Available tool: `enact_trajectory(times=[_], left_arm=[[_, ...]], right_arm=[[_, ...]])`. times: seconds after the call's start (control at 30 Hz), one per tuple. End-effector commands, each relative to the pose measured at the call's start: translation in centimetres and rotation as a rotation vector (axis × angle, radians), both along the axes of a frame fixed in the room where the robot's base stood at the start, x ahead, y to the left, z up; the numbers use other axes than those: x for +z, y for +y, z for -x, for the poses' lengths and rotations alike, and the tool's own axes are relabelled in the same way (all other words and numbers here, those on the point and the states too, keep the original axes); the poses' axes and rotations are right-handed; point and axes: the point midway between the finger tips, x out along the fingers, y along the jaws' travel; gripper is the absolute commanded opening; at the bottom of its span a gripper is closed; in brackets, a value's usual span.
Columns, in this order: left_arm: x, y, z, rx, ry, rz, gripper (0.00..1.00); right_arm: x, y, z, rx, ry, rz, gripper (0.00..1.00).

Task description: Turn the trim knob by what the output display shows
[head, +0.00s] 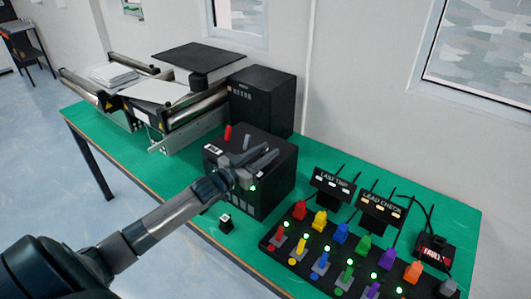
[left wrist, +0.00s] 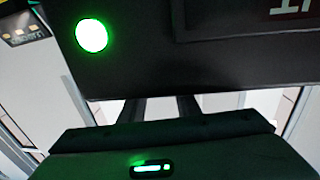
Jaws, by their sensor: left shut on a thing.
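My left gripper (head: 262,160) reaches in from the left to a black control box (head: 277,185) on the green table. Its fingers are shut on the trim knob at the box, and they hide the knob itself. In the left wrist view the two dark fingers (left wrist: 172,108) run up to the black panel (left wrist: 140,72), close together. A lit green lamp (left wrist: 91,35) is on that panel. A taller black unit (head: 262,98) behind the box has a row of small pale marks, too small to read. I cannot tell which is the output display. My right gripper is not in view.
A mini conveyor (head: 172,120) stands at the back left. A red lever (head: 228,132) stands up at the box. A board of coloured plugs and switches (head: 330,265) and small signs, one reading LAST TRIP (head: 333,183), fill the right. A small block (head: 226,223) sits in front of the box.

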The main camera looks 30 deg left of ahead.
Motion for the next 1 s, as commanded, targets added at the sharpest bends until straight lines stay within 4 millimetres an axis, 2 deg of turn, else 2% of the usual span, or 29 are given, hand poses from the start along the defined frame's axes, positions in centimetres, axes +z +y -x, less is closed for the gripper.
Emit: enact_trajectory(times=[0.17,0.2,0.27,0.73,1.0], left_arm=[[0.1,0.1,0.0,0.001,-0.001,0.0,0.07],[0.1,0.1,0.0,0.001,-0.001,-0.001,0.34],[0.1,0.0,0.0,0.001,-0.001,-0.001,0.48],[-0.1,0.1,0.4,0.0,0.0,0.0,0.48],[-0.3,0.5,2.8,0.0,0.001,-0.001,0.48]], right_arm=[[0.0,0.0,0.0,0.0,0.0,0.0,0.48],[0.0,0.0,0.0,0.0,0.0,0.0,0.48],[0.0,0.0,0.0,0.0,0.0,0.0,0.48],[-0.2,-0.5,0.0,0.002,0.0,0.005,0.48],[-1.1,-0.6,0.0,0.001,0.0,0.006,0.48]])
